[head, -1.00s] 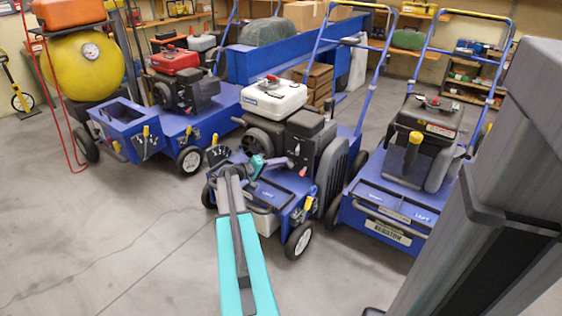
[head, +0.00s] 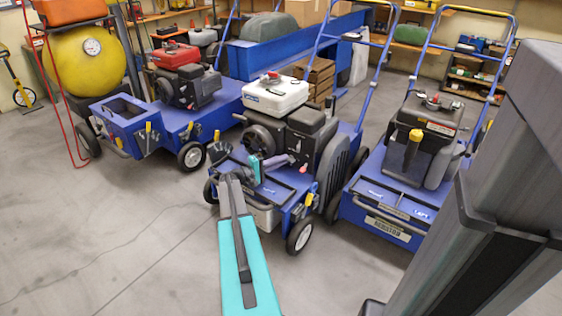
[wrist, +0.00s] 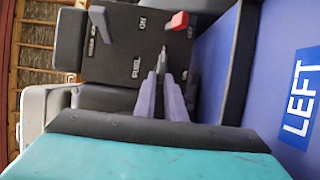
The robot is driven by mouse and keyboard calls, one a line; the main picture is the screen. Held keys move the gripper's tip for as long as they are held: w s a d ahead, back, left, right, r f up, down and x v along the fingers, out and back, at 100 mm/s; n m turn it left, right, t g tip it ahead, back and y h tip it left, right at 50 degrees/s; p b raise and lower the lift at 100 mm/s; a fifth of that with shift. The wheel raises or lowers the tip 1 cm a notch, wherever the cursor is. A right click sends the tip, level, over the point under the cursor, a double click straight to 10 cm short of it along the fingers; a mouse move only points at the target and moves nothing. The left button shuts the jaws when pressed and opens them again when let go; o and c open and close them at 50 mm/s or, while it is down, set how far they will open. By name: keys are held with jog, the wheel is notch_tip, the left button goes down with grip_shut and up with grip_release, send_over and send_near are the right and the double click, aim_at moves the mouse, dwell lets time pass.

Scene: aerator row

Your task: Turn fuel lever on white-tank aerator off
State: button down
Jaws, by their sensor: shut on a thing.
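The white-tank aerator stands in the middle of the head view, with its white tank (head: 274,94) on top of a dark engine (head: 310,122). My gripper (head: 290,158) reaches the front of that engine. In the wrist view my gripper (wrist: 163,72) points at a dark panel (wrist: 120,45) marked FUEL and ON. Its two purple-grey fingers are shut on a thin grey piece beside the FUEL label, which looks like the fuel lever (wrist: 163,57). The fingers hide most of it, so I cannot tell its exact angle.
A red switch (wrist: 179,20) and a pale lever (wrist: 99,24) sit on the same panel. A blue deck marked LEFT (wrist: 304,90) lies at the right. A red-tank aerator (head: 175,57) and a black-topped aerator (head: 427,115) stand on either side. The floor at left is clear.

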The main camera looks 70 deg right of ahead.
jog(key=c, duration=1.8)
grip_release()
jog(key=p+v, duration=0.3)
jog(key=v, duration=1)
jog(key=shift+w+a, duration=0.25)
jog(key=shift+a, duration=0.05)
